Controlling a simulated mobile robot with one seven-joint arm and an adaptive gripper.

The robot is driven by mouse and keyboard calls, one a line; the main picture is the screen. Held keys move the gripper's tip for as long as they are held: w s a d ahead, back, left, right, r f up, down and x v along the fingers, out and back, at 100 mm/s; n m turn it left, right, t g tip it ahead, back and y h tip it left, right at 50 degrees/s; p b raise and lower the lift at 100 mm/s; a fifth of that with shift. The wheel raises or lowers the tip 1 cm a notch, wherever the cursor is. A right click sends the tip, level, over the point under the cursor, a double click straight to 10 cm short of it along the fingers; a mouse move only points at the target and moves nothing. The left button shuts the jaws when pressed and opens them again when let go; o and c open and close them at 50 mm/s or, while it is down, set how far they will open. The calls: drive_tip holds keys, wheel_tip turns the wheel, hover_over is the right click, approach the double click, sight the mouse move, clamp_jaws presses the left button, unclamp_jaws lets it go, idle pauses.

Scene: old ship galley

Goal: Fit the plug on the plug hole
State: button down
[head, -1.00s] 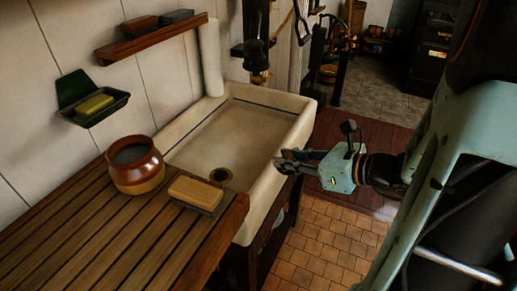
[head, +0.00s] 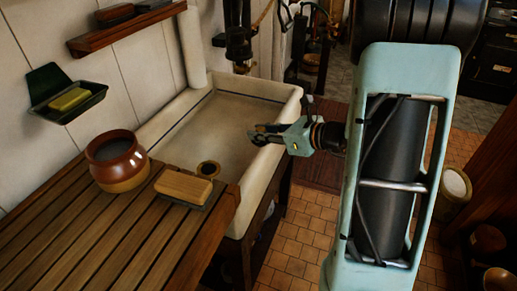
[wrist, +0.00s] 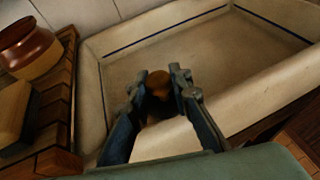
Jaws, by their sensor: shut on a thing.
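My gripper (head: 253,133) is above the sink's right side, its fingertips pointing left over the basin. The wrist view shows its dark fingers shut on a small brown, rounded plug (wrist: 158,83). Most of the plug is hidden between the fingers, and it is too small to make out in the head view. The plug hole (head: 208,169) is a brass ring with a dark centre in the sink floor, near the wooden board. It lies to the left of and below my gripper in the head view, apart from it. I cannot make it out in the wrist view.
The white sink (head: 285,113) has raised rims. A slatted wooden board (head: 95,225) adjoins its near side, with a brown pot (head: 118,170) and a brush (head: 184,187) close to the basin. A dark tap (head: 238,48) hangs over the sink's far end.

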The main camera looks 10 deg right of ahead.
sight(259, 153)
drive_tip(key=shift+w+f+b, duration=0.3)
drive_tip(key=shift+w+f, duration=0.55)
drive_tip(key=shift+f, duration=0.15)
drive_tip(key=shift+w+f, duration=0.2)
drive_tip(key=shift+f, duration=0.15)
drive_tip(key=shift+w+f+b, duration=0.15)
drive_tip(key=shift+f+b, duration=1.1)
drive_tip(key=shift+f, duration=0.25)
drive_tip(key=shift+f, duration=0.1)
drive_tip(key=shift+f, duration=0.15)
drive_tip(key=c, duration=1.8)
unclamp_jaws()
drive_tip(key=shift+o, duration=0.2)
drive_tip(key=shift+r, duration=0.2)
drive_tip(key=shift+d+r, duration=0.1)
drive_tip(key=shift+r, duration=0.05)
drive_tip(key=v, duration=1.1)
drive_tip(key=shift+s+d, duration=0.25)
drive_tip(key=shift+s, duration=0.1)
